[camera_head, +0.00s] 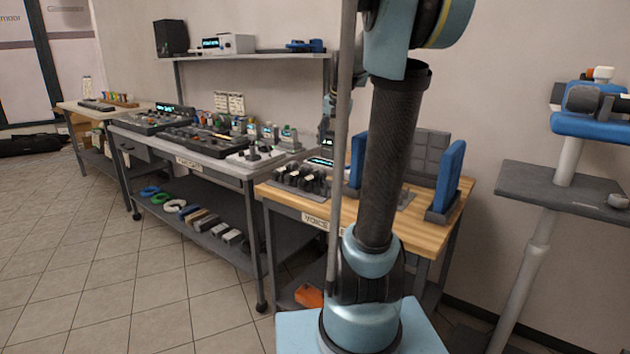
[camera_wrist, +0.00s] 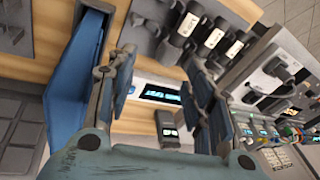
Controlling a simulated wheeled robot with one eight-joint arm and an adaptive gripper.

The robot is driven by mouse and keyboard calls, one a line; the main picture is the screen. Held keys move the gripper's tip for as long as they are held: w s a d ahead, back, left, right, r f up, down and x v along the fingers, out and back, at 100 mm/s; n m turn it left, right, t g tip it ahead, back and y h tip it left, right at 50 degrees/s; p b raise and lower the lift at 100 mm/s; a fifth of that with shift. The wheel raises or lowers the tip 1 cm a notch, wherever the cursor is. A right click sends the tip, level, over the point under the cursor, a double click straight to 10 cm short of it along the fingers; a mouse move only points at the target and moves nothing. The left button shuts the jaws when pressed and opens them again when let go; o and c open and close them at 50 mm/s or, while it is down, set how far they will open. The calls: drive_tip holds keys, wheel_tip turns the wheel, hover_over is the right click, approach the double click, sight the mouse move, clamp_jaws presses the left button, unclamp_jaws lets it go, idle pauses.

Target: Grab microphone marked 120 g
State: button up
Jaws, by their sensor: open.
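Several dark microphones with white labels lie side by side in the wrist view (camera_wrist: 212,38), at the top right, beyond my right finger. The label writing is too small to read, so I cannot tell which one is marked 120 g. In the head view, the dark microphones (camera_head: 300,178) rest on a rack at the left of the wooden table. My gripper (camera_wrist: 160,72) is open and empty, with a finger on each side of a lit display (camera_wrist: 158,92). In the head view my arm hides most of the gripper and part of the table.
The wooden table (camera_head: 425,232) bears blue upright panels (camera_head: 450,175) at its right; one (camera_wrist: 78,75) stands close to my left finger. A small dark device with a lit screen (camera_wrist: 168,130) lies below the display. A crowded grey bench (camera_head: 215,165) adjoins at left. Tiled floor is clear in front.

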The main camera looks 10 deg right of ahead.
drive_tip(key=w+d+r+m+g, duration=0.1)
drive_tip(key=w+d+m, duration=0.1)
drive_tip(key=w, duration=0.4)
approach(323, 168)
drive_tip(key=shift+m+y, duration=0.3)
drive_tip(key=shift+y, duration=0.1)
drive_tip(key=x, duration=0.4)
drive_tip(key=d+x, duration=0.1)
drive_tip(key=shift+a+f, duration=0.15)
drive_tip(key=shift+f, duration=0.3)
drive_tip(key=shift+x, duration=2.6)
drive_tip(key=shift+s+a, duration=0.1)
drive_tip(key=shift+a, duration=0.05)
drive_tip(key=shift+c, duration=0.2)
drive_tip(key=c, duration=0.7)
